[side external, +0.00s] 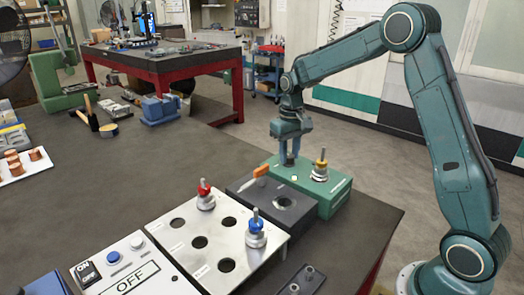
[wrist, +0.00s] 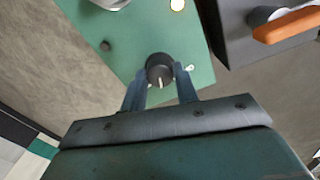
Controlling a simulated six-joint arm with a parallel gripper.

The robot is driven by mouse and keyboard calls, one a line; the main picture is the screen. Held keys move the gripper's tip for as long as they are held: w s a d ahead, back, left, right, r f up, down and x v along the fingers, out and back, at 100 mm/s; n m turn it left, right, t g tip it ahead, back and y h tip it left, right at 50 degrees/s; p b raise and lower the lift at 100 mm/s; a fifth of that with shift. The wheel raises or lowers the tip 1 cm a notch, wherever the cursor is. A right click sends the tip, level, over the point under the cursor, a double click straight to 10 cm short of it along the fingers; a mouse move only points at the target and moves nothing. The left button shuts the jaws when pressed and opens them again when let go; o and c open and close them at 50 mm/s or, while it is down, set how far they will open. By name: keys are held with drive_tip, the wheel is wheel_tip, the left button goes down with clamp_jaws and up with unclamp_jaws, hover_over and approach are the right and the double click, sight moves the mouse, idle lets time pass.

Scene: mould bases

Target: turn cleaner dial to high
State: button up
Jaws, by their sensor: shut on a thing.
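The cleaner is a green box (side external: 335,187) near the table's far right edge; its green top (wrist: 118,50) also shows in the wrist view. Its dial (wrist: 160,68) is a round black knob with a pale pointer mark, which points toward my gripper's body in the wrist view. My gripper (side external: 289,162) points down over the box's far left part. In the wrist view its two blue-grey fingers (wrist: 161,78) are shut on the dial, one on each side. The scale lettering cannot be read.
A yellow-topped metal piece (side external: 320,167) stands on the cleaner, near a lit lamp (side external: 294,178). A dark box (side external: 293,208) with an orange-handled tool (side external: 261,171) sits beside it. A metal plate (side external: 190,252) carries red-topped (side external: 204,196) and blue-topped (side external: 256,231) pieces.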

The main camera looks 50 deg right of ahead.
sight(289, 155)
drive_tip(key=m, duration=0.3)
drive_tip(key=shift+m, duration=2.3)
drive_tip(key=o, duration=1)
drive_tip(key=shift+r, duration=0.15)
wheel_tip(289, 155, up, 14)
drive_tip(key=shift+f, duration=0.2)
